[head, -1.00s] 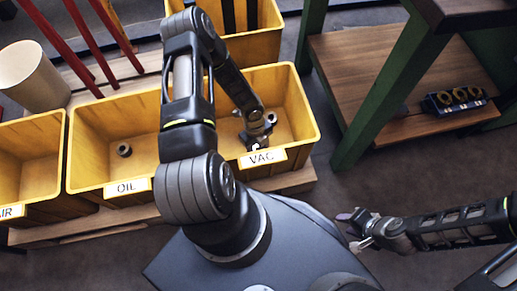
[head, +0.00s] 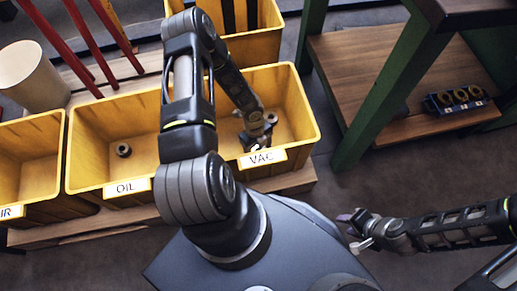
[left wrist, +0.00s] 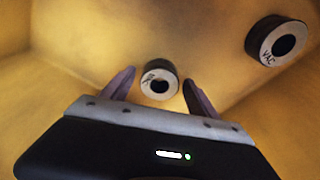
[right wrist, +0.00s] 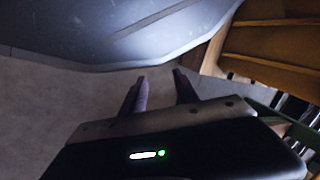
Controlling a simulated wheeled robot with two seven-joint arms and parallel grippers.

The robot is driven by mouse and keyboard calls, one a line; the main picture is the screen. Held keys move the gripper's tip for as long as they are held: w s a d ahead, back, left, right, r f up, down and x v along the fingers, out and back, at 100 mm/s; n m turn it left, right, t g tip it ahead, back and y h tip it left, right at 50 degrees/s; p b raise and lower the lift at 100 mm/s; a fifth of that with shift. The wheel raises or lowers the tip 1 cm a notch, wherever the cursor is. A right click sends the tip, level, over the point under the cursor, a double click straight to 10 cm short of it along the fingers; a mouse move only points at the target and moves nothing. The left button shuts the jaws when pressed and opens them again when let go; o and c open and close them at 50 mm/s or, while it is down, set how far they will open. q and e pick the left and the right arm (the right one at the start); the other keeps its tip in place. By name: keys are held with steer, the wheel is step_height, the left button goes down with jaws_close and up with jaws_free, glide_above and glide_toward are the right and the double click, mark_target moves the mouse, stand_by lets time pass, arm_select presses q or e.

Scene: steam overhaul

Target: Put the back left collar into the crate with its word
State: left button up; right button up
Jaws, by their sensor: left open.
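My left gripper (head: 258,143) is down inside the yellow crate labelled VAC (head: 297,112). In the left wrist view its two fingers (left wrist: 158,78) are apart. A small grey collar with a dark hole (left wrist: 160,80) lies on the crate floor between the fingertips, with a gap on each side. Its writing is too small to read. A second collar, marked VAC (left wrist: 277,42), lies to the right in the same crate; it shows in the head view (head: 271,117). My right gripper (right wrist: 160,82) is open and empty, beside my base.
The crate labelled OIL (head: 85,125) holds one collar (head: 123,150). Another crate (head: 30,165), its label cut to "IR", stands at the left edge. A blue holder with several brass rings (head: 458,101) sits on a low wooden shelf. Red bars rise behind the crates.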

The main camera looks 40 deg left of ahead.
mark_target(256, 147)
arm_select(q)
steer(key=shift+a+r+p, duration=0.1)
steer(key=shift+r+p, duration=0.3)
steer(key=shift+r, duration=0.3)
step_height(256, 147, up, 11)
steer(key=a+p, duration=0.1)
steer(key=p, duration=0.3)
steer(key=shift+w+a, duration=0.25)
steer(key=shift+a, duration=0.05)
